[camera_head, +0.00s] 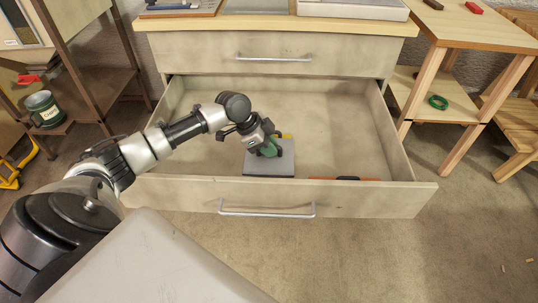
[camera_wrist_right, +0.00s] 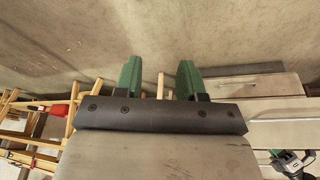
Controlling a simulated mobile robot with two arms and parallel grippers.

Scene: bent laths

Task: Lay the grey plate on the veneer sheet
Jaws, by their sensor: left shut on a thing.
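The grey plate (camera_head: 260,170) is inside the open drawer, near its front wall. My left gripper (camera_head: 271,151), with green fingers, reaches down over the plate and is shut on it. The fingers and a dark part on the plate hide just where the grip is, and I cannot tell whether the plate is lifted off the drawer floor. I cannot make out the veneer sheet for certain. My right gripper (camera_wrist_right: 159,80) is open and empty, its two green fingers well apart in the right wrist view.
The open drawer (camera_head: 340,125) also holds an orange and black thing (camera_head: 345,179) at its front wall and something yellow (camera_head: 287,135) behind the gripper. The cabinet top (camera_head: 275,24) carries several flat things. A shelf with a mug (camera_head: 44,108) stands left, a wooden table (camera_head: 470,28) right.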

